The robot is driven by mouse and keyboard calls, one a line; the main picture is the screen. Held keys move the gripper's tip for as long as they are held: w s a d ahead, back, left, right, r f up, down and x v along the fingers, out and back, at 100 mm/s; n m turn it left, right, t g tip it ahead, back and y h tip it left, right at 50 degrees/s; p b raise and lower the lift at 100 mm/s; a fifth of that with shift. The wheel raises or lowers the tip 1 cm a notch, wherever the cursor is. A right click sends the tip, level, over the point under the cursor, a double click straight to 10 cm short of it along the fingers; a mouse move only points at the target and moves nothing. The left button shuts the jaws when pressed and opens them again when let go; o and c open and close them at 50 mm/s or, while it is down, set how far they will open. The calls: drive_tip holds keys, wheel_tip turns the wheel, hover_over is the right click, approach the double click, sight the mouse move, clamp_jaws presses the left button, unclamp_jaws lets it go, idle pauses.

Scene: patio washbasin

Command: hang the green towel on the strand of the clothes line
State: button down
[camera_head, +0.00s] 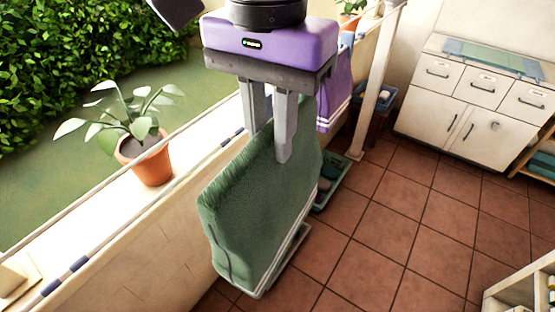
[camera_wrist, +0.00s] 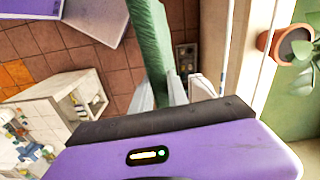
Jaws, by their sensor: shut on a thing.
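The green towel (camera_head: 262,205) hangs down from my gripper (camera_head: 268,135) in the head view, folded over with its top edge between the fingers. My gripper is shut on it. In the wrist view the towel (camera_wrist: 152,50) shows as a narrow green band at my gripper (camera_wrist: 170,92). The clothes line strand (camera_head: 130,212) runs along the low wall, left of the towel, with dark blue pieces on it. The towel and gripper hide part of the strand. Whether the towel touches the strand, I cannot tell.
A potted plant (camera_head: 148,158) stands on the wall ledge at left. A purple towel (camera_head: 336,88) hangs behind my gripper beside a white post (camera_head: 380,85). A green tray (camera_head: 332,187) is on the tiled floor. A white cabinet (camera_head: 470,100) stands at back right. The middle floor is clear.

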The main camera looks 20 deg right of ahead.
drive_tip(key=s+r+m+p, duration=0.1)
drive_tip(key=s+r+p, duration=0.1)
drive_tip(key=s+r, duration=1.1)
wheel_tip(320, 180, up, 3)
drive_tip(key=shift+s+a+f, duration=0.15)
drive_tip(key=shift+s+a, duration=0.05)
drive_tip(key=shift+s, duration=0.2)
drive_tip(key=shift+w+a, duration=0.1)
drive_tip(key=w+a, duration=1.3)
drive_tip(key=w, duration=0.4)
drive_tip(key=shift+f, duration=0.45)
drive_tip(key=shift+a, duration=0.1)
drive_tip(key=shift+w+a, duration=0.6)
drive_tip(key=shift+w, duration=0.3)
drive_tip(key=shift+w+a, duration=0.6)
drive_tip(key=shift+w, duration=0.25)
drive_tip(key=shift+f, duration=0.1)
